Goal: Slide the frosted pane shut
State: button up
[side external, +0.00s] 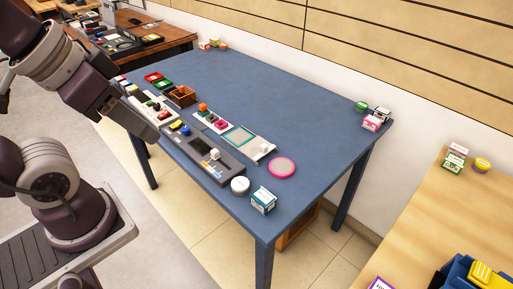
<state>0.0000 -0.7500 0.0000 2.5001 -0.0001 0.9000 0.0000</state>
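A pale panel (222,123) lies on the blue table. It carries a teal-framed, greyish square pane (240,137), which looks like the frosted pane. A white knob-like piece (264,147) stands near the panel's right end, and pink and orange pieces (212,118) sit toward its left end. How far the pane is slid is too small to tell. My gripper (150,132) is at the left, in front of the table's near left edge and apart from the pane. Its fingers are too small and dark to tell open from shut.
A dark grey panel (203,156) with coloured pieces lies in front of the pale one. Nearby are a pink disc (282,168), a white round tin (240,186), a teal-white box (263,200) and a brown tray (181,96). The table's back middle (270,90) is clear.

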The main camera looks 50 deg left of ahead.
jog(key=g, duration=0.5)
send_over(264, 145)
jog(key=s, duration=0.1)
notch_tip(264, 145, down, 19)
jog(key=shift+g, duration=0.3)
jog(key=f, duration=0.7)
jog(key=w+f, duration=0.1)
jog(key=f, duration=0.3)
jog(key=shift+f, duration=0.1)
grip_shut()
